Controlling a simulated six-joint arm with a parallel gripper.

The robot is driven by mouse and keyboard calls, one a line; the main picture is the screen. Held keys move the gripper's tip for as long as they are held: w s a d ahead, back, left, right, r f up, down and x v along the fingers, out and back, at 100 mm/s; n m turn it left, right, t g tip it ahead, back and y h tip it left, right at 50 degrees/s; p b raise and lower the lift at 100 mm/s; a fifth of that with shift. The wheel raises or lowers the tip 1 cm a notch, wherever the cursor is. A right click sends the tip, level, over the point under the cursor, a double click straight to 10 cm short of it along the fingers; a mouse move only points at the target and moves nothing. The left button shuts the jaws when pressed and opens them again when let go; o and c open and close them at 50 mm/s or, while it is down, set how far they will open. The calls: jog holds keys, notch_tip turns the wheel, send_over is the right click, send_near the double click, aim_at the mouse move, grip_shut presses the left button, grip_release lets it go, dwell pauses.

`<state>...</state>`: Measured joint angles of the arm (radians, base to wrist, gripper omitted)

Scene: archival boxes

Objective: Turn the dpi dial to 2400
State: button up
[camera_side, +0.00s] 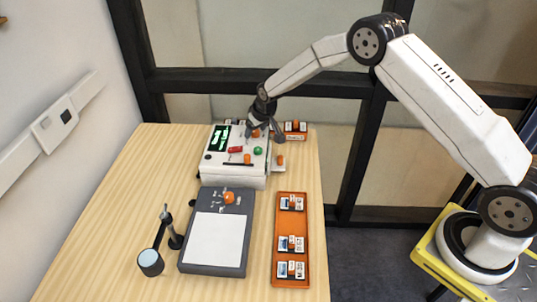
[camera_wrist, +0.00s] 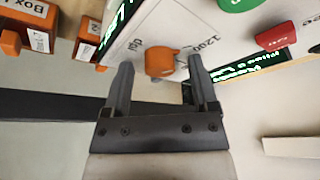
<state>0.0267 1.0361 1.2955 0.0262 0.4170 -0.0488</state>
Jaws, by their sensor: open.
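The dpi dial is an orange knob (camera_wrist: 161,62) on the white panel of the scanner box, with "dpi" and "1200" printed beside it in the wrist view. Its exact pointer setting is hard to read. In the side view the scanner box (camera_side: 213,170) stands at the back of the table, and the dial shows as a small orange spot (camera_side: 256,133) by my gripper. My gripper (camera_wrist: 158,72) is open, its two fingers on either side of the knob in the picture. I cannot tell whether they touch it.
A green button (camera_side: 258,151), a red switch (camera_side: 235,149) and a dark display (camera_side: 219,137) share the panel. An orange tray (camera_side: 292,219) with several labelled boxes lies at the right. A grey flatbed (camera_side: 214,270) and a lamp (camera_side: 150,262) stand in front.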

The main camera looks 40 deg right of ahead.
jog(key=shift+c, duration=0.2)
grip_shut()
jog(key=shift+m+h, duration=0.3)
jog(key=shift+m, duration=0.4)
jog(key=shift+a+m+g+h, duration=0.15)
jog(key=shift+m+h, duration=0.3)
jog(key=shift+m, duration=0.75)
jog(key=shift+a+m+g+h, duration=0.15)
jog(key=shift+m+h, duration=0.3)
jog(key=shift+m, duration=0.75)
jog(key=shift+w+m+g+h, duration=0.1)
jog(key=shift+m+g+h, duration=0.3)
jog(key=shift+m, duration=1)
jog(key=shift+w+m+g+h, duration=0.1)
jog(key=shift+m+g+h, duration=0.3)
jog(key=shift+m, duration=1)
jog(key=shift+o, duration=0.2)
grip_release()
